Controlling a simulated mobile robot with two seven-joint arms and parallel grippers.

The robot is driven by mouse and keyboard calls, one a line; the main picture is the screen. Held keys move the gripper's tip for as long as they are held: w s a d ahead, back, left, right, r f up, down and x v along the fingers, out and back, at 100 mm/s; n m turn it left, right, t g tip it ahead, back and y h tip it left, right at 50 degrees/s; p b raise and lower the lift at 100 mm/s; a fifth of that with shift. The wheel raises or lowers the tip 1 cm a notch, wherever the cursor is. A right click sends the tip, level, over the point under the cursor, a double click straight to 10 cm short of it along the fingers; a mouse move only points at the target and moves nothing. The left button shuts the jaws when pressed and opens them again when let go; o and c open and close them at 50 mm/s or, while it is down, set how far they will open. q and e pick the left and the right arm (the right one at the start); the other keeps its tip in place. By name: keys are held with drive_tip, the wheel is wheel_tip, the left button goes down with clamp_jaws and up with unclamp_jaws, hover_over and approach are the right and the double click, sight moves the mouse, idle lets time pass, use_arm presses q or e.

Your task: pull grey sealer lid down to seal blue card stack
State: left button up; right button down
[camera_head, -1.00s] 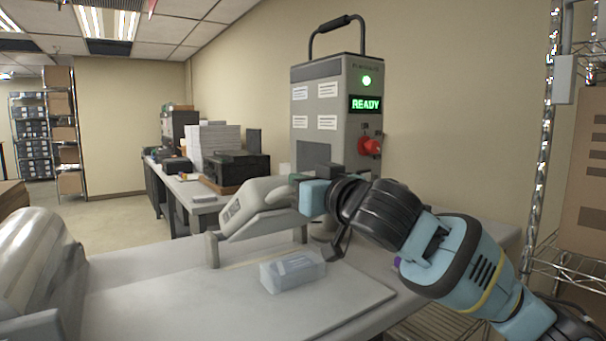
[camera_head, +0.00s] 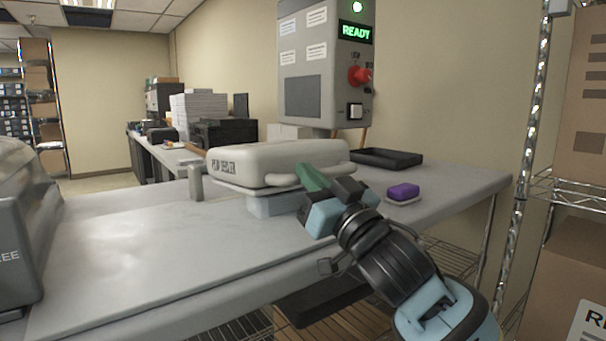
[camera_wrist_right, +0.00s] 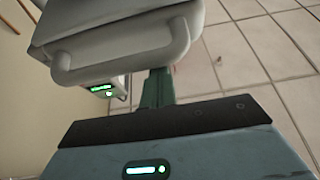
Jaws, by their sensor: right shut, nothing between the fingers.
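The grey sealer lid (camera_head: 262,165) lies almost level over the blue card stack (camera_head: 273,207) in the head view. Only the pale blue front side of the stack shows under the lid. My right gripper (camera_head: 312,178) is at the right front of the lid, by its looped handle (camera_head: 285,181). The right wrist view shows the handle (camera_wrist_right: 120,58) just beyond the green fingers (camera_wrist_right: 158,88). The fingers are shut with nothing between them; whether they touch the handle is unclear. My left gripper is out of view.
A grey control box (camera_head: 312,75) behind the lid shows a green light and READY. A purple block (camera_head: 403,192) and a black tray (camera_head: 386,158) lie on the table (camera_head: 150,255) to the right. Wire shelving stands at far right.

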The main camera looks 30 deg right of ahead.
wheel_tip(320, 180, down, 4)
drive_tip(key=b, duration=0.2)
drive_tip(key=shift+r+t+b, duration=0.15)
drive_tip(key=shift+t+b, duration=0.2)
drive_tip(key=shift+t, duration=0.05)
drive_tip(key=shift+f+b, duration=0.6)
drive_tip(key=shift+b, duration=0.1)
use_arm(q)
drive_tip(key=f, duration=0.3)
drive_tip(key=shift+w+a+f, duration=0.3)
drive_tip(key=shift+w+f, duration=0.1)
use_arm(e)
drive_tip(key=shift+s, duration=0.1)
drive_tip(key=shift+f, duration=0.1)
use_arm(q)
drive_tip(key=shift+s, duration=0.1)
use_arm(e)
wheel_tip(320, 180, up, 5)
drive_tip(key=p, duration=0.4)
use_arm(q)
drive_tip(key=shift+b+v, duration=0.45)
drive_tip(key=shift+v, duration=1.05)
use_arm(e)
drive_tip(key=v, duration=1.1)
drive_tip(key=shift+t, duration=0.3)
